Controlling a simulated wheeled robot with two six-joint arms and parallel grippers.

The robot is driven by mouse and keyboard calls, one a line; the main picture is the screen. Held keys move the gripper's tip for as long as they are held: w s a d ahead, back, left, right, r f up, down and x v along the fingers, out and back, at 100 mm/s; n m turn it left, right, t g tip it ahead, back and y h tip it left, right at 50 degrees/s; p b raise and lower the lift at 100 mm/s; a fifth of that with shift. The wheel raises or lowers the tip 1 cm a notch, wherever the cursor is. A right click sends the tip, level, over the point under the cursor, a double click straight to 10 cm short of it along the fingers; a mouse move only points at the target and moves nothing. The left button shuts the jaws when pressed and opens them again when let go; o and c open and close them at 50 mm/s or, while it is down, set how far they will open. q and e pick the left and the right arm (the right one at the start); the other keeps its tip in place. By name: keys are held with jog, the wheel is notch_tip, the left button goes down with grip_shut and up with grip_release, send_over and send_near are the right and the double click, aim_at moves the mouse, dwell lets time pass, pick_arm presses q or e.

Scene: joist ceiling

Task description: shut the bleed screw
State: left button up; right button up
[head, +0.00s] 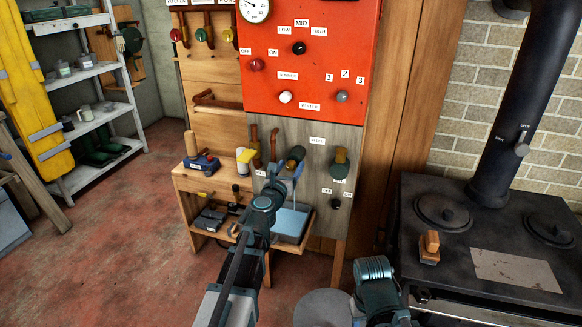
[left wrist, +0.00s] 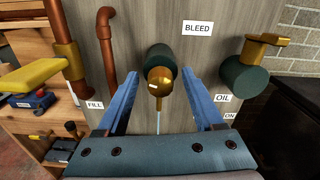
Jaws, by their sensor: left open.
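The bleed screw (left wrist: 159,82) is a brass fitting on a dark green round body, on the grey wood panel below the BLEED label (left wrist: 198,28). A thin pale stream (left wrist: 158,122) runs down from it. In the head view the dark green body (head: 296,154) shows just beyond my left gripper (head: 287,172), which partly hides the fitting. My left gripper (left wrist: 163,76) is open, with one blue finger on each side of the brass part and visible gaps between. Only part of my right arm shows at the lower middle; its fingers are not seen.
A tray of blue liquid (head: 291,224) sits below the fitting. A brass-handled OIL valve (left wrist: 245,72) is close at right. Copper pipes (left wrist: 108,50) and a yellow handle (left wrist: 30,77) are at left. A black stove (head: 490,215) stands at right.

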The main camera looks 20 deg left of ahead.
pick_arm(q)
grip_shut()
dwell(0.3)
jog(key=m, duration=0.6)
jog(key=shift+m, duration=0.4)
jog(key=m, duration=0.3)
jog(key=shift+m, duration=0.3)
jog(key=shift+d+m, duration=0.1)
jog(key=shift+m, duration=1.7)
